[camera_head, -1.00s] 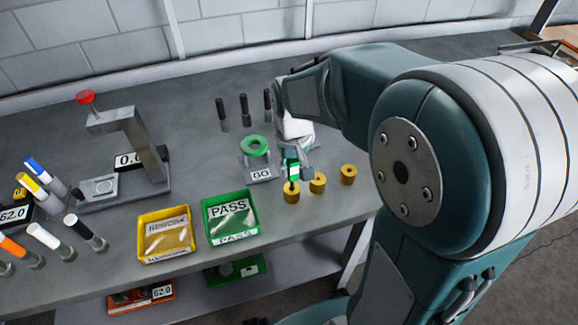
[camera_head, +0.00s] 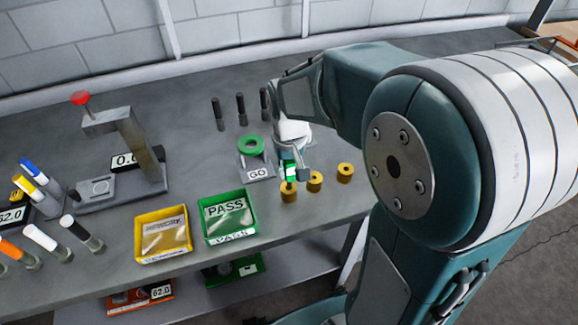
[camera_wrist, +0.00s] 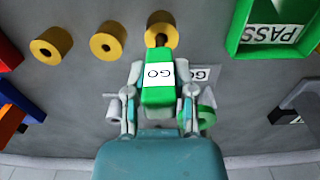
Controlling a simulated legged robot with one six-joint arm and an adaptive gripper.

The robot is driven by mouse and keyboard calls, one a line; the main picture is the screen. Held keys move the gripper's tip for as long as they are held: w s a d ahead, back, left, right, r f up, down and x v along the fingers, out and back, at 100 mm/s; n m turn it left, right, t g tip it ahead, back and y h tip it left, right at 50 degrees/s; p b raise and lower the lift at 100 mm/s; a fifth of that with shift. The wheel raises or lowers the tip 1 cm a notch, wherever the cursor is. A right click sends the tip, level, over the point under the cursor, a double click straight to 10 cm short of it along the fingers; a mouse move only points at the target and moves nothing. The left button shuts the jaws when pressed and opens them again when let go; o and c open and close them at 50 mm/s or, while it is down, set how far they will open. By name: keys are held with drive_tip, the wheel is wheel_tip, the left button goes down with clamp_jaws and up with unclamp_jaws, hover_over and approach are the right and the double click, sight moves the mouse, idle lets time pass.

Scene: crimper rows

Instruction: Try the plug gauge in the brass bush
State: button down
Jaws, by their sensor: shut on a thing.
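My gripper (camera_head: 293,172) is shut on the green plug gauge (camera_wrist: 158,88), which has a white GO label and a dark pin at its end. In the wrist view the pin reaches to the hole of a brass bush (camera_wrist: 161,30). In the head view this is the leftmost bush (camera_head: 289,194), with the gauge right above it. I cannot tell how far the pin is inside the bush. Two more brass bushes (camera_head: 315,183) (camera_head: 345,172) stand to its right. The green ring stand (camera_head: 251,146) marked GO is left of my gripper.
A green PASS tray (camera_head: 230,235) and a yellow tray (camera_head: 161,253) lie at the front. Several dark pins (camera_head: 240,108) stand behind the gauge stand. A press with a red knob (camera_head: 80,98) and several coloured-handled tools (camera_head: 40,238) are at left.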

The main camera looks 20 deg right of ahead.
drive_tip(key=shift+a+f, duration=0.2)
drive_tip(key=shift+d+f, duration=0.1)
drive_tip(key=shift+f, duration=0.8)
idle(0.6)
drive_tip(key=shift+r, duration=0.1)
idle(0.7)
drive_tip(key=shift+r, duration=3.55)
